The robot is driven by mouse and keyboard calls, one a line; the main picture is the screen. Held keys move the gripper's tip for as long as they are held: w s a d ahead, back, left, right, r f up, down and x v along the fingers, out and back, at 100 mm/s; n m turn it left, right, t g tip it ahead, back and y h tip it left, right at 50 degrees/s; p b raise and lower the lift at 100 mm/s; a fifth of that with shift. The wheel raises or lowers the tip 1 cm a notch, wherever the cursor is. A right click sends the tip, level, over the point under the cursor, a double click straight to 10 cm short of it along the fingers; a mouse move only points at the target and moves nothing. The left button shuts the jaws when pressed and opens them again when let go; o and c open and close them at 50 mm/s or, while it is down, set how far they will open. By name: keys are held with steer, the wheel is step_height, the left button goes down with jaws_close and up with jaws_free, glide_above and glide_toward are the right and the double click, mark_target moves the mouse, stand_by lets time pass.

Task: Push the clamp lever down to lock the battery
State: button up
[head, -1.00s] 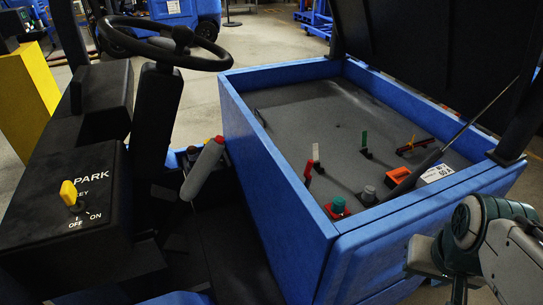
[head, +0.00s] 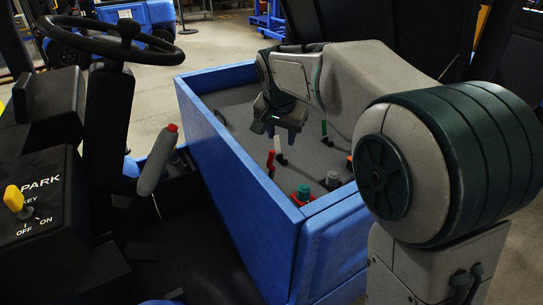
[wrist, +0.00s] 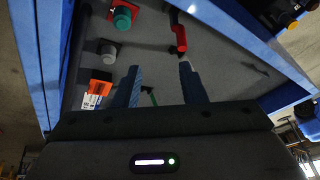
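In the head view a red upright part (head: 270,162) stands near the left wall of the blue compartment, beside a white lever (head: 279,150) on a dark base. A green lever (head: 323,131) stands further right. I cannot tell for sure which is the clamp lever. In the wrist view a red lever-like part (wrist: 180,38) lies just beyond my fingertips. The grey surface (wrist: 235,65) appears to be the battery top. My gripper (head: 279,126) is over the compartment. In the wrist view (wrist: 160,78) its fingers are apart with nothing held between them.
A green knob on a red base (head: 304,191) and a grey knob (head: 332,179) stand near the compartment's front edge. An orange connector (wrist: 100,83) with a white label sits beside them. Blue walls (head: 225,145) surround the compartment. A steering wheel (head: 110,38) is at left.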

mark_target(271, 153)
steer(key=w+a+f, duration=0.1)
steer(key=w+f, duration=0.1)
steer(key=f, duration=0.2)
steer(key=w+f, duration=0.3)
steer(key=f, duration=0.1)
steer(key=w+a+f, duration=0.1)
steer(key=w+f, duration=0.1)
steer(key=f, duration=0.3)
steer(key=shift+w+a, duration=0.35)
steer(key=shift+r, duration=0.1)
jaws_close()
